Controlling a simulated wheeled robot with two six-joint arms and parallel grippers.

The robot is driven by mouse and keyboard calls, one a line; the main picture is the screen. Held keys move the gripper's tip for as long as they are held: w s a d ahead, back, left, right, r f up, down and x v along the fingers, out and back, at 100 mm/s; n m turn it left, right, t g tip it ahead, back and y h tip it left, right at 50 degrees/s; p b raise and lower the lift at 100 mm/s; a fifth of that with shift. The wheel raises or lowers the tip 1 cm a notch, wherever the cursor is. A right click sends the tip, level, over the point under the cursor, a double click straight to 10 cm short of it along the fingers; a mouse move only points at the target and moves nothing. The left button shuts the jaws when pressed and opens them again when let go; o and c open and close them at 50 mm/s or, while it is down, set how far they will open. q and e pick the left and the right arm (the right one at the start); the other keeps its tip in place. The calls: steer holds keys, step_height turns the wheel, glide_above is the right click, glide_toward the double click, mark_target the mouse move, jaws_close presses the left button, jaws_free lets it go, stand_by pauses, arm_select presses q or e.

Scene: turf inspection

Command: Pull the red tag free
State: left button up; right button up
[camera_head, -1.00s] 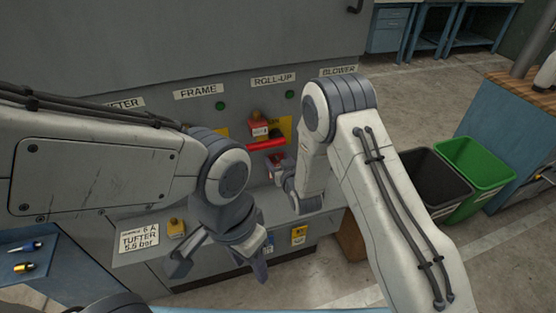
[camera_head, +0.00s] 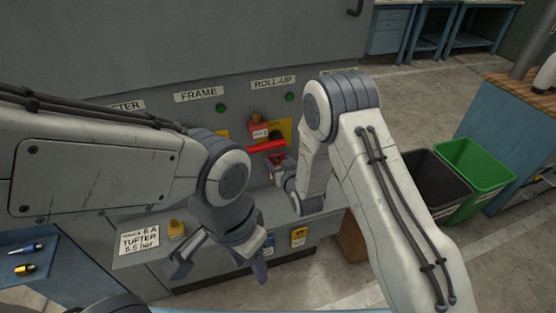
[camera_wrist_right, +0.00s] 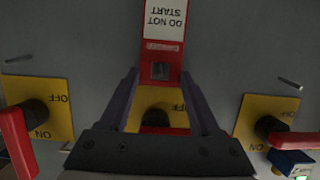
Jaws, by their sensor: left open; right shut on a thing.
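In the right wrist view a red tag (camera_wrist_right: 163,30) with a white "DO NOT START" label appears upside down. Its grey-centred end lies between the fingertips of my right gripper (camera_wrist_right: 160,74), which is shut on it. Whether the tag is still attached is unclear. My left gripper (camera_head: 222,264) is open and empty, low in front of the panel's ledge.
A red block with a pale label (camera_head: 259,130) sits above the handle. Yellow switch plates with red handles flank my right gripper, such as the left plate (camera_wrist_right: 58,90). A black bin (camera_head: 436,188) and green bin (camera_head: 480,172) stand right. A blue tray (camera_head: 35,262) holds tools.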

steer(key=shift+s+d, duration=0.25)
steer(key=shift+s, duration=0.5)
steer(key=shift+s+d, duration=0.2)
steer(key=shift+s, duration=0.5)
steer(key=shift+s, duration=0.2)
steer(key=shift+s+d+b, duration=0.2)
steer(key=shift+s+d, duration=0.05)
steer(key=shift+s, duration=0.5)
steer(key=shift+s+d+b, duration=0.2)
steer(key=shift+s+d, duration=0.1)
steer(key=shift+s, duration=0.5)
steer(key=shift+s+d+b, duration=0.2)
steer(key=shift+s+d, duration=0.05)
steer(key=shift+s, duration=0.5)
